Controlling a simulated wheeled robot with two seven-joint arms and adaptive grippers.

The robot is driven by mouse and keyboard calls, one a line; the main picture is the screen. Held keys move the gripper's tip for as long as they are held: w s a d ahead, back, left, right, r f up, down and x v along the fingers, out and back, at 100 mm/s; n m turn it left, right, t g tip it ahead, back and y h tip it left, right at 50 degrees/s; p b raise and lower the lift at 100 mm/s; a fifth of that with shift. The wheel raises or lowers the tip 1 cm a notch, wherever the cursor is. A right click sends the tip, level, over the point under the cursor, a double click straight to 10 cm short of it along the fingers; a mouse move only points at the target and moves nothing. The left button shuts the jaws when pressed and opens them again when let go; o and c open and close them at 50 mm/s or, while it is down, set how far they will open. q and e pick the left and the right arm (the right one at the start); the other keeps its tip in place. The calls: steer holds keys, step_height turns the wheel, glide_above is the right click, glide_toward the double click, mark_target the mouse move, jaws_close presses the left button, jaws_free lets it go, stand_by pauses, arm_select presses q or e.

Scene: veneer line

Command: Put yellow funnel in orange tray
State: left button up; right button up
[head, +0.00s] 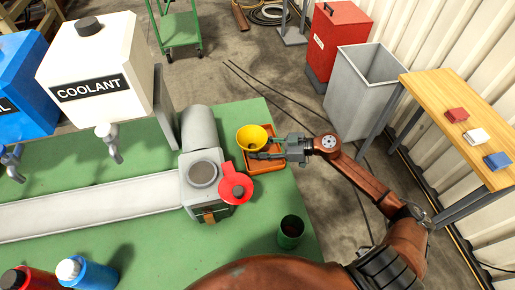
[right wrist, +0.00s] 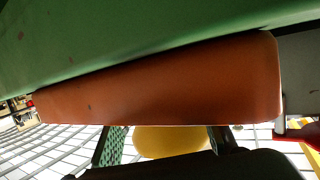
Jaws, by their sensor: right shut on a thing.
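The yellow funnel (head: 252,135) is at the far right end of the green table, wide mouth up, over the left part of the orange tray (head: 274,167). My right gripper (head: 262,154) reaches in from the right over the tray and is shut on the funnel. In the right wrist view the funnel (right wrist: 168,142) shows between the two fingers (right wrist: 166,140), and the tray's side (right wrist: 160,85) fills the middle. I cannot tell whether the funnel touches the tray floor. My left gripper is out of view.
A grey machine with a red part (head: 237,187) stands just left of the tray. A dark green cup (head: 290,232) stands near the table's front right. A white coolant container (head: 95,65) is at the left. Bare green table (head: 262,205) lies between cup and tray.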

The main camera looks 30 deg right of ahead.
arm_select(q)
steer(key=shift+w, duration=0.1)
arm_select(e)
steer(key=shift+r, duration=0.1)
steer(key=o, duration=1.2)
steer(key=shift+o, duration=0.2)
arm_select(q)
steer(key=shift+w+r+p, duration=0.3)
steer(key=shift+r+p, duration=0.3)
steer(key=shift+p, duration=0.05)
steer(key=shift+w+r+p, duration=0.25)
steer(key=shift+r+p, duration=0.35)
arm_select(e)
steer(key=v, duration=1.2)
